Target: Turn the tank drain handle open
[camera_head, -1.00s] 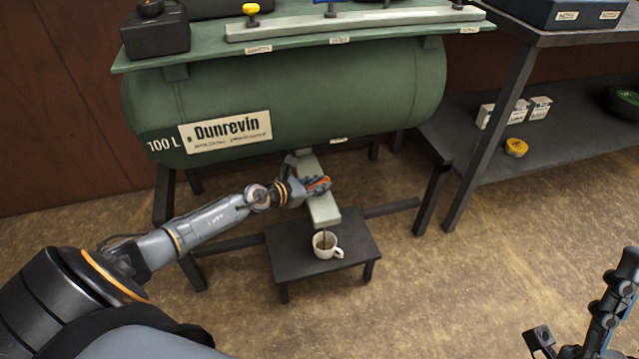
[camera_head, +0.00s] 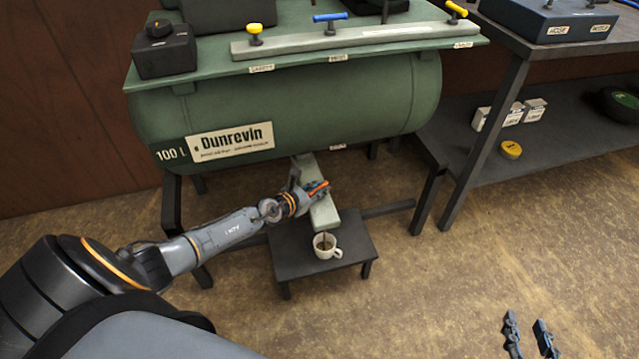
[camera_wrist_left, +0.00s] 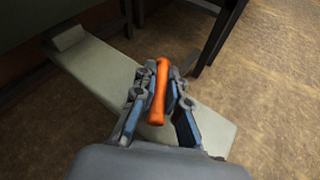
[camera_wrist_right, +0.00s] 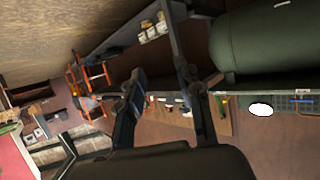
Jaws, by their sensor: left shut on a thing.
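The green tank (camera_head: 330,100) stands on dark legs. A pale green bar (camera_head: 327,214) slopes down from under it; in the left wrist view the bar (camera_wrist_left: 95,72) runs beneath the gripper. The orange drain handle (camera_head: 317,188) lies across the bar. My left gripper (camera_wrist_left: 160,90) is shut around the handle (camera_wrist_left: 160,93), one finger on each side. A white cup (camera_head: 322,252) with brown contents stands below the bar's lower end, with a thin dark line above it. My right gripper (camera_head: 530,338) is open and empty at the bottom right; its fingers (camera_wrist_right: 168,100) stand apart.
The cup stands on a low black stool (camera_head: 290,262) under the tank. A dark workbench with a lower shelf (camera_head: 545,150) stands at the right, holding small boxes and a yellow round thing (camera_head: 511,150).

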